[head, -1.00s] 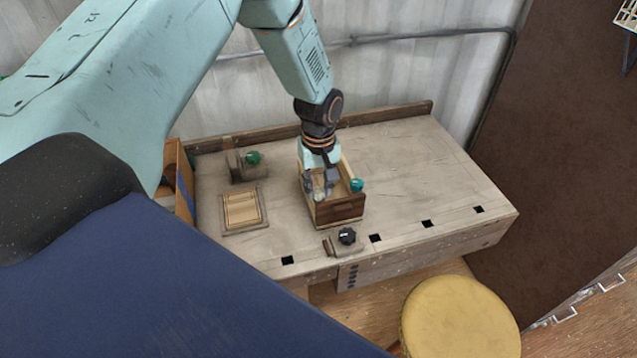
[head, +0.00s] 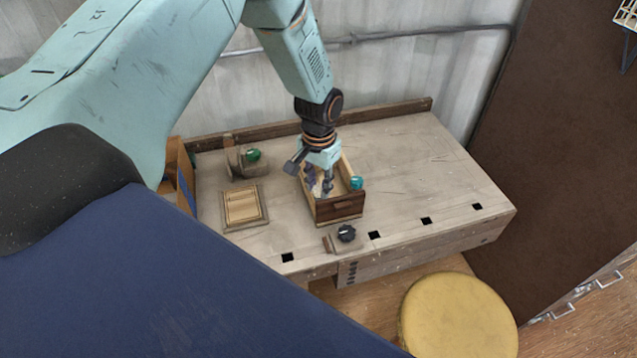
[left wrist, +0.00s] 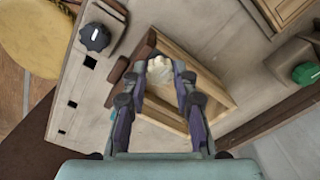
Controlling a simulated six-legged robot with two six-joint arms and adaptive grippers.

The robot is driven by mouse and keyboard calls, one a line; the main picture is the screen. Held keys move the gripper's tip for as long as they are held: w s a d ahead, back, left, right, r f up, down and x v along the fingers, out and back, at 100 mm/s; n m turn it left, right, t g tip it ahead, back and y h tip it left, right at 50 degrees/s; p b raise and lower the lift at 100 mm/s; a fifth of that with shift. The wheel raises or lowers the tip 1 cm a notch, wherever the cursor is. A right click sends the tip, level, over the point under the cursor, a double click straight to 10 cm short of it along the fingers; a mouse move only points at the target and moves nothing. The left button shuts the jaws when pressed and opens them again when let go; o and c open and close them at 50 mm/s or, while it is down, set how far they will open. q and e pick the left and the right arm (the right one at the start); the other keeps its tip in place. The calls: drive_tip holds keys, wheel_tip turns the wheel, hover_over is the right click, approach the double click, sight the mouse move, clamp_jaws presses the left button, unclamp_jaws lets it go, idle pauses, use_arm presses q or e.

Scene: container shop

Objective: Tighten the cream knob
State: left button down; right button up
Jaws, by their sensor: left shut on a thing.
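The cream knob (left wrist: 160,74) shows between my fingertips in the left wrist view, at the dark end of the small wooden box. My left gripper (left wrist: 161,68) is shut on it, one finger on each side. In the head view my left gripper (head: 321,190) reaches down from above into the left part of the wooden box (head: 338,209). There its fingers largely hide the cream knob. A teal knob (head: 356,183) stands at the right side of the box. My right gripper is not in view.
A black knob (head: 347,233) on a block is at the bench's front edge. A green knob (head: 252,155) is at the back left, and a framed wooden panel (head: 243,206) lies left of the box. The bench (head: 420,170) is clear on the right. A yellow stool (head: 459,315) stands in front.

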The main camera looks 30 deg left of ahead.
sight(319, 188)
use_arm(q)
drive_tip(key=shift+w+r+m, duration=0.1)
drive_tip(key=shift+w+m, duration=0.05)
drive_tip(key=shift+m, duration=0.95)
drive_tip(key=c, duration=1)
unclamp_jaws()
drive_tip(key=shift+c, duration=0.2)
wheel_tip(319, 188, up, 12)
